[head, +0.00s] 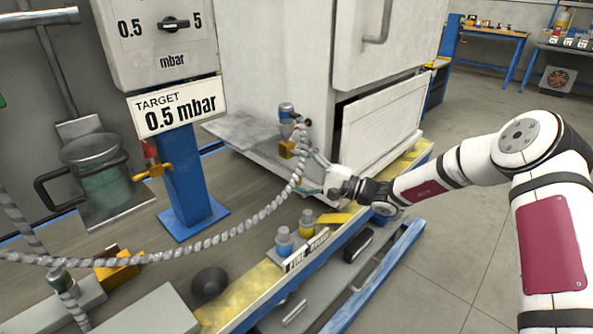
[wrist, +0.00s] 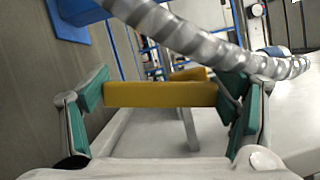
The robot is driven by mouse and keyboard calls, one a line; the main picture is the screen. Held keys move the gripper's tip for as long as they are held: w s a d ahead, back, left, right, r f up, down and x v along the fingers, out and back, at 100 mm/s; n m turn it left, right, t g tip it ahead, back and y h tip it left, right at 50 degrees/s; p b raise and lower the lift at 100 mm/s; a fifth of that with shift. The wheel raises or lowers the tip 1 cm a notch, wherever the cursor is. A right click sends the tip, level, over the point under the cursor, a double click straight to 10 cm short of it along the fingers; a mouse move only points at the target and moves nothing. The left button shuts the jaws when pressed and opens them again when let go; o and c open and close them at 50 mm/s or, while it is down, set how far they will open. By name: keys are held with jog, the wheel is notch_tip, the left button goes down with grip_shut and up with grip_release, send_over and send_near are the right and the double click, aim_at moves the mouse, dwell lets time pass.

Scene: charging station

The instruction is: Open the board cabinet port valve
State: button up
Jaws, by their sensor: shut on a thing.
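The board cabinet (head: 275,60) is a white box, with its port fitting (head: 287,113) and a ribbed grey hose (head: 297,170) at its front ledge. A yellow valve handle (head: 286,149) shows below the fitting. My gripper (head: 314,175) reaches it from the right, partly behind the hose. In the wrist view, the yellow handle (wrist: 160,94) spans between the teal finger pads of my gripper (wrist: 163,98), which is shut on it. The hose (wrist: 185,35) crosses just beyond and above the fingers. The valve stem is hidden.
A blue post (head: 183,180) with a "TARGET 0.5 mbar" sign (head: 178,108) and another yellow valve (head: 152,172) stands left. A blue and yellow bench (head: 255,290) carries small blue and yellow caps (head: 284,243). Open floor (head: 440,230) lies to the right.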

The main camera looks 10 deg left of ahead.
jog(key=shift+w+d+f+n+h+b, duration=0.15)
jog(key=shift+w+n+h+b, duration=0.1)
jog(key=shift+n, duration=0.45)
jog(key=shift+w+d+n+h+b, duration=0.15)
jog(key=shift+n+h, duration=0.1)
jog(key=shift+n, duration=0.45)
jog(key=o, duration=1.7)
jog(key=shift+g, duration=0.3)
jog(key=v, duration=1.2)
